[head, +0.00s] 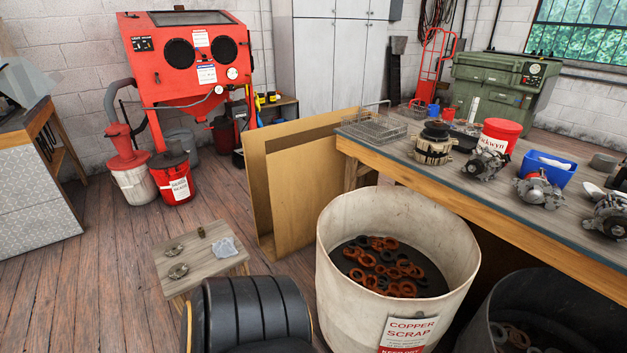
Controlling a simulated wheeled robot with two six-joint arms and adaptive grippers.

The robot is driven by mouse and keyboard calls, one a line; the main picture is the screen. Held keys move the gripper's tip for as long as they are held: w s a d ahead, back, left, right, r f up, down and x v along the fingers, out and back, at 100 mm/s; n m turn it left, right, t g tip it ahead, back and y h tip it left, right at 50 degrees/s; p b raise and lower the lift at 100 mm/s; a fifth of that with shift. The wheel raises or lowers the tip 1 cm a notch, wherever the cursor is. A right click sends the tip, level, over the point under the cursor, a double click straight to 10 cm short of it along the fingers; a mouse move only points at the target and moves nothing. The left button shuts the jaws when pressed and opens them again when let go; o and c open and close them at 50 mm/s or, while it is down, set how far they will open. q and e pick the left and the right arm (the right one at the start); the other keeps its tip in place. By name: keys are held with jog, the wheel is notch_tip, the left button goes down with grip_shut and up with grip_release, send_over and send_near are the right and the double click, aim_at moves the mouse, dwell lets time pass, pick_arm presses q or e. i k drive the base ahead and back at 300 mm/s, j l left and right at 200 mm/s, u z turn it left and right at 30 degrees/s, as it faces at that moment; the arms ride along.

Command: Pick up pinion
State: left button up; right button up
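A small wooden stool (205,268) stands low on the floor at the lower left in the head view. On its top is a small dark brownish upright piece (201,232), which may be the pinion; it is too small to tell for sure. Two small metal parts lie near it, one at the left (174,249) and one nearer the front (178,270). A crumpled grey-blue cloth (224,247) lies at the right of the stool top. Neither of my grippers is in view.
A large bin labelled copper scrap (448,250) stands right of the stool. A workbench (480,225) with alternators, a red bucket (499,136) and a blue bin (546,170) runs along the right. A cardboard box (305,205) stands behind. The floor left of the stool is clear.

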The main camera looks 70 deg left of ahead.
aim_at(201, 231)
jog(key=u, duration=2.65)
jog(key=z, duration=1.65)
jog(key=k+j+z, duration=0.35)
jog(key=k+z, duration=0.2)
jog(key=k, duration=0.05)
